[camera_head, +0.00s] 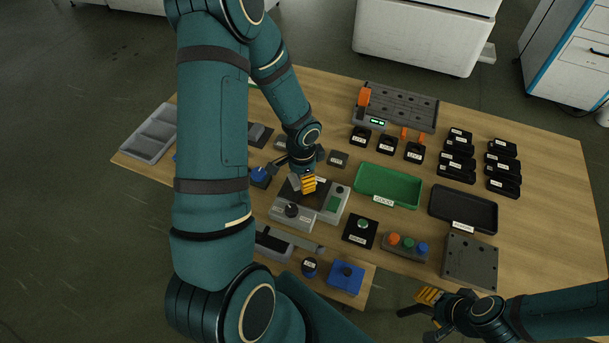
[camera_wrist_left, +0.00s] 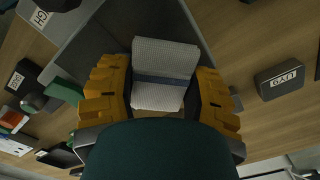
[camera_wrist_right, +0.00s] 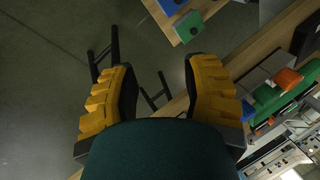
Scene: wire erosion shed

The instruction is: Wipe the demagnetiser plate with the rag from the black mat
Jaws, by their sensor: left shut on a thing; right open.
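My left gripper (camera_head: 308,184) is shut on the rag (camera_wrist_left: 165,62), a pale grey checked cloth with a dark stripe. The rag lies between the orange fingers in the left wrist view (camera_wrist_left: 166,95), over the dark demagnetiser plate (camera_wrist_left: 105,38). I cannot tell whether the cloth touches the plate. In the head view the plate's grey unit (camera_head: 292,222), with a black knob and a green part, sits under the gripper. My right gripper (camera_head: 428,297) is open and empty, off the table's front edge; its spread fingers show over the floor (camera_wrist_right: 160,95). I cannot make out the black mat surely.
A green tray (camera_head: 385,200) and a black tray (camera_head: 492,219) stand right of the unit. Several small black boxes (camera_head: 457,160) lie farther right. A button box (camera_head: 407,247) and a blue block (camera_head: 346,277) are near the front. A grey tray (camera_head: 139,149) is far left.

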